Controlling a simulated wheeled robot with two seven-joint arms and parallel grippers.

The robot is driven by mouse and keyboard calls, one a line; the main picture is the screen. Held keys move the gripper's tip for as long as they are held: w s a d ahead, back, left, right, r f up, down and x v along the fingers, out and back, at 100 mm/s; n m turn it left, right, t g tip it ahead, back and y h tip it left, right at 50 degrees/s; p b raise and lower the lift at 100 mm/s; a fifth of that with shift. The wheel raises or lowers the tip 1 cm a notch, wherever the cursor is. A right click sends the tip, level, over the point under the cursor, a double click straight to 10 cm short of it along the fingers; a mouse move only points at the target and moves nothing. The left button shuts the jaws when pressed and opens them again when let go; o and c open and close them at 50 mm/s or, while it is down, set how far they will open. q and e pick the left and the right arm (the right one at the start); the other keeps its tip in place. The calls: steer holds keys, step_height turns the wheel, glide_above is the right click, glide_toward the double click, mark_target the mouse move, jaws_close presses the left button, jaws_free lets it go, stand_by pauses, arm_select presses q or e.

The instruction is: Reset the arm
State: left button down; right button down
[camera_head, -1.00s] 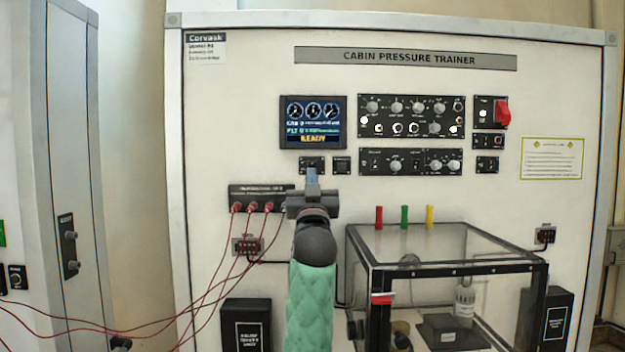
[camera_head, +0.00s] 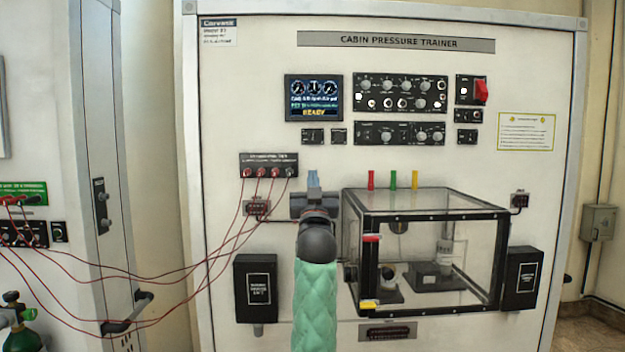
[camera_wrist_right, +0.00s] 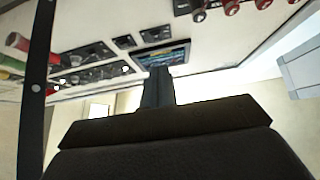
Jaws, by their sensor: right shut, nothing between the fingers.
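My right arm, in a green quilted sleeve, rises from the bottom middle of the head view. Its gripper (camera_head: 313,180) points up at the trainer panel, shut and empty, below the display screen and left of the clear chamber. In the right wrist view the closed fingers (camera_wrist_right: 157,88) show above the dark gripper body, with the screen (camera_wrist_right: 165,56) beyond them. The cabin pressure trainer (camera_head: 250,90) stands upright ahead, its screen (camera_head: 314,97) reading READY. My left gripper is not in view.
A clear chamber with a black frame (camera_head: 430,215) juts out right of my arm. Red cables (camera_head: 215,262) run from a jack strip (camera_head: 268,165) to another panel (camera_head: 30,195) at the left. A green cylinder (camera_head: 17,330) stands at the lower left. A grey box (camera_head: 598,222) is at the right wall.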

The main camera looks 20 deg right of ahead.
steer(key=s+a+f+n+g+y, duration=0.1)
steer(key=s+a+f+g+y, duration=0.35)
steer(key=f, duration=0.85)
steer(key=s+a+f+n+g+y, duration=0.15)
steer(key=s+f+g, duration=0.45)
steer(key=f, duration=0.8)
steer(key=s+a+f+n+g+y, duration=0.2)
steer(key=s+a+f+g, duration=0.35)
steer(key=f, duration=0.75)
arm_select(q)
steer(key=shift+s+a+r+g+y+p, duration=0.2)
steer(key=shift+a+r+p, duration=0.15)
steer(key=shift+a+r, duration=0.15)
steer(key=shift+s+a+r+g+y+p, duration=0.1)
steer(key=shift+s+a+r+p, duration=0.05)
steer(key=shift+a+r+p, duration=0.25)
arm_select(e)
steer(key=s+f+g, duration=0.3)
steer(key=s+f, duration=1.2)
steer(key=s, duration=0.4)
steer(key=s+f+g, duration=0.3)
steer(key=s+f, duration=1.2)
steer(key=s, duration=0.3)
steer(key=shift+s+a+f+n+g, duration=0.2)
steer(key=shift+s+f+n+g, duration=0.1)
steer(key=shift+s+n+g, duration=0.15)
